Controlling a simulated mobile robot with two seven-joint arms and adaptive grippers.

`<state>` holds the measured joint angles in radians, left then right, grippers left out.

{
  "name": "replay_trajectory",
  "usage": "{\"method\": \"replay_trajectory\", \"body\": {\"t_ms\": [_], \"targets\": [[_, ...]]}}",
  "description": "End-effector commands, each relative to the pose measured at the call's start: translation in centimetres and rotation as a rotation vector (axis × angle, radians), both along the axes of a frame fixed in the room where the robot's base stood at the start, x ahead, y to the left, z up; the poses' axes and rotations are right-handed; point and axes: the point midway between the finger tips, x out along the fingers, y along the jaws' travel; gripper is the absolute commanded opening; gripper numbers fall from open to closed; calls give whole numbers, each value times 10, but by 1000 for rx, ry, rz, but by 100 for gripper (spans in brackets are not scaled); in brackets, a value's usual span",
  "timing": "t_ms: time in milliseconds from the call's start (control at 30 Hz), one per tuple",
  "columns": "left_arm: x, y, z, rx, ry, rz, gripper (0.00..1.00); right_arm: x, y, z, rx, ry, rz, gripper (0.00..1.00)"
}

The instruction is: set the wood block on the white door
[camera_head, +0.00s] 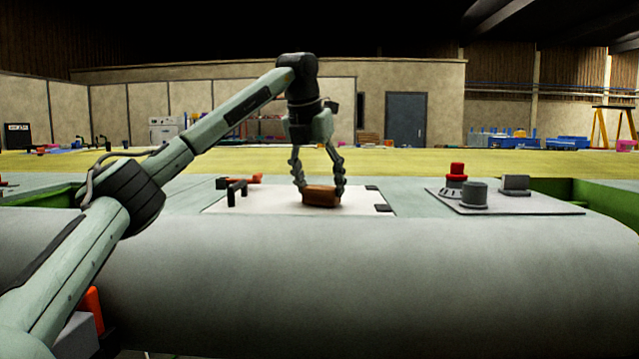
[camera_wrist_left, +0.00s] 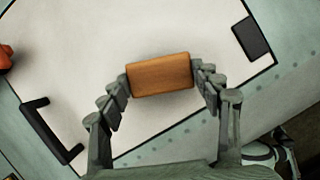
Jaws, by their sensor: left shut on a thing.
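The wood block (camera_head: 321,197) is a small brown box at the front part of the white door (camera_head: 260,202), a flat white panel on top of the wing. My left gripper (camera_head: 320,190) points down with a finger at each end of the block and is shut on it. In the left wrist view the block (camera_wrist_left: 160,75) lies between the fingertips (camera_wrist_left: 161,78), over the white door (camera_wrist_left: 150,30). The block looks at or very near the door's surface; I cannot tell whether it touches.
A black handle (camera_head: 236,189) stands on the door's left part, with an orange-red object (camera_head: 254,178) behind it. A grey plate (camera_head: 530,208) to the right carries a red-topped knob (camera_head: 457,172) and grey fittings (camera_head: 474,195).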

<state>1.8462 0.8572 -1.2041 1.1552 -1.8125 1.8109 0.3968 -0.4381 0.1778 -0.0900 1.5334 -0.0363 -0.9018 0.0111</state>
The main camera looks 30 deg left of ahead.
Motion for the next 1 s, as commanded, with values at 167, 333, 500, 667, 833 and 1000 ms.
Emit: {"method": "replay_trajectory", "body": {"t_ms": [167, 333, 500, 667, 833, 1000], "targets": [[0, 0, -2, 0, 0, 0, 30, 0, 1, 0, 1, 1, 0, 40], [0, 0, -3, 0, 0, 0, 77, 4, 2, 6, 2, -5, 0, 40], [0, 0, -3, 0, 0, 0, 84, 7, 3, 8, 3, -13, 0, 40], [0, 0, -3, 0, 0, 0, 84, 7, 3, 8, 3, -13, 0, 40], [-2, 0, 7, 0, -3, 0, 84, 4, 2, 3, 3, -10, 2, 40], [-14, -3, 37, 0, -5, 0, 84, 0, 1, 2, 2, 5, -2, 40]]}}
